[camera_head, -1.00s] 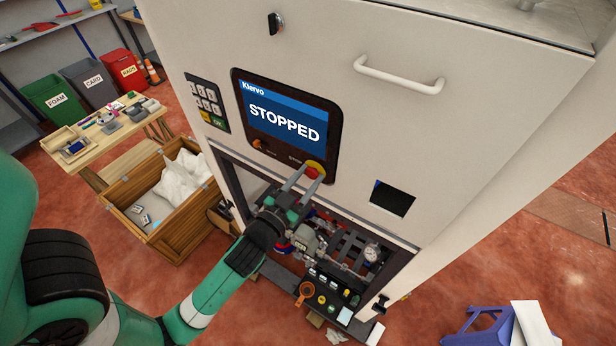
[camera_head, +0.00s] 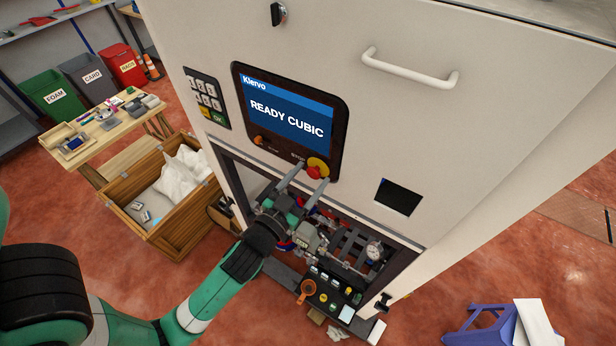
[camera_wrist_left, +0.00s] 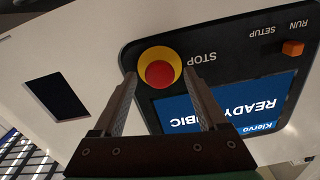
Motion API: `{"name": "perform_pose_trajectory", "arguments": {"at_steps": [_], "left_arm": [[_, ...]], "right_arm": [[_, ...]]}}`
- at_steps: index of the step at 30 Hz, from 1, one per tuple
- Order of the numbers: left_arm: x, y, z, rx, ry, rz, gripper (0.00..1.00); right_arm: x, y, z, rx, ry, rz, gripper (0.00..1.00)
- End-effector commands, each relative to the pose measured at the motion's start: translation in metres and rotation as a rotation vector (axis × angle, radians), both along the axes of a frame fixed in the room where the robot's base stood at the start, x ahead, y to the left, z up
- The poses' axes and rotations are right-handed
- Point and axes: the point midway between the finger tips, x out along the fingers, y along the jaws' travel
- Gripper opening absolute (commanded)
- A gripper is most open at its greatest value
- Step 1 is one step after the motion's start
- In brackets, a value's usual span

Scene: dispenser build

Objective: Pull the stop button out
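The stop button is a red knob (camera_head: 314,172) on a yellow collar, at the lower right of the dark control panel (camera_head: 334,112) on the machine's front. The panel's screen (camera_head: 287,113) reads READY CUBIC. My left gripper (camera_head: 308,176) is open just below the button in the head view. In the left wrist view the red knob (camera_wrist_left: 160,74) shows whole, beyond and between my spread fingertips (camera_wrist_left: 160,78), with nothing held. I cannot tell whether a finger touches the collar. My right gripper is not in view.
An orange switch (camera_wrist_left: 292,48) marked SETUP and RUN is on the same panel. A keypad (camera_head: 207,97) is left of it, and a dark square opening (camera_head: 398,197) is lower right. The open bay below holds pipes and a gauge (camera_head: 374,251). A wooden crate (camera_head: 176,235) stands left.

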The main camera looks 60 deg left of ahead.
Motion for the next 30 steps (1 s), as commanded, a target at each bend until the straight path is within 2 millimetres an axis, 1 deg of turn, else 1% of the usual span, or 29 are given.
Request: {"name": "perform_pose_trajectory", "arguments": {"at_steps": [6, 10, 14, 17, 18, 21, 27, 30], "left_arm": [[0.000, 0.000, -0.001, -0.001, 0.001, 0.000, 0.75], [-0.008, -0.006, -0.003, 0.000, 0.002, -0.003, 0.75], [-0.030, -0.020, -0.006, -0.001, 0.003, -0.006, 0.75], [-0.052, -0.034, -0.007, 0.000, 0.001, -0.007, 0.75], [-0.061, -0.040, -0.003, -0.002, 0.009, -0.008, 0.75], [-0.079, -0.051, 0.000, 0.000, 0.009, -0.008, 0.75], [-0.096, -0.060, 0.000, -0.002, 0.007, -0.003, 0.75], [-0.099, -0.061, 0.000, -0.001, 0.001, -0.001, 0.75]], "right_arm": [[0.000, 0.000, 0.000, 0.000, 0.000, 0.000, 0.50], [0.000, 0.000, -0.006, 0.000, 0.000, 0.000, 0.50], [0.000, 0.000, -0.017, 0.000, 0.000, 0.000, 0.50], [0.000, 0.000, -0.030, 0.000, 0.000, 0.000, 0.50], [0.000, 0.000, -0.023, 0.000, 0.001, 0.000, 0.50], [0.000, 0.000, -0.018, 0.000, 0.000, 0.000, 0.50], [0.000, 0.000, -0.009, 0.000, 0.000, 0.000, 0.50], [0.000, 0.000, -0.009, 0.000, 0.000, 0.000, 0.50]]}}
